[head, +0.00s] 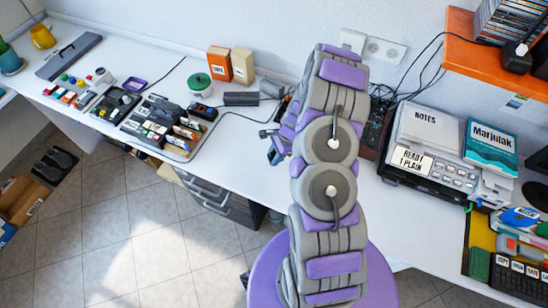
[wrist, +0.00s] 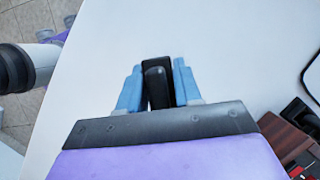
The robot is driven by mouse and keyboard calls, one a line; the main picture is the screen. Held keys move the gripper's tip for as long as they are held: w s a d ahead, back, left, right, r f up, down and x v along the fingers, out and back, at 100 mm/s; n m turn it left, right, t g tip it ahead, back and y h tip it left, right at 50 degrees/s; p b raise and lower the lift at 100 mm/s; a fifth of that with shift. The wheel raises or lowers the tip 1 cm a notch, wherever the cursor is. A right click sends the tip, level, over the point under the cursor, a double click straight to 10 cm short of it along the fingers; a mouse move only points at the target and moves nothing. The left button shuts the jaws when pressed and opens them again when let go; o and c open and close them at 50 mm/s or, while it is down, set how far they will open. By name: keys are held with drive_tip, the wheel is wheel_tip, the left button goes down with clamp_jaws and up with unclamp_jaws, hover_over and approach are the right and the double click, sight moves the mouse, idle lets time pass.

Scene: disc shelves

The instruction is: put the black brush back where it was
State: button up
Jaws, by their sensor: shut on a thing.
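My gripper (wrist: 158,84) shows in the wrist view with its two blue fingers shut on the black brush (wrist: 157,72). The dark, rounded body of the brush sits between the fingers, over the white table top (wrist: 225,50). I cannot tell whether the brush touches the table. In the head view my gripper (head: 270,134) is mostly hidden behind my arm, near the front edge of the table. The brush cannot be made out clearly there.
Left of my arm stand a green-lidded tub (head: 199,83), an orange box (head: 219,64) and an organiser tray (head: 157,124) with small items. At right are a device marked NOTES (head: 425,125) and an orange shelf (head: 485,62). White table between tray and arm is mostly clear.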

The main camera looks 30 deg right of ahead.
sight(273, 157)
drive_tip(key=shift+w+d+f, duration=0.1)
drive_tip(key=shift+w, duration=0.8)
wheel_tip(273, 157, down, 4)
drive_tip(key=shift+d+r+b, duration=0.1)
drive_tip(key=shift+r+b, duration=0.1)
drive_tip(key=shift+b, duration=0.45)
drive_tip(key=shift+d, duration=0.1)
drive_tip(key=o, duration=1)
drive_tip(key=shift+r, duration=0.1)
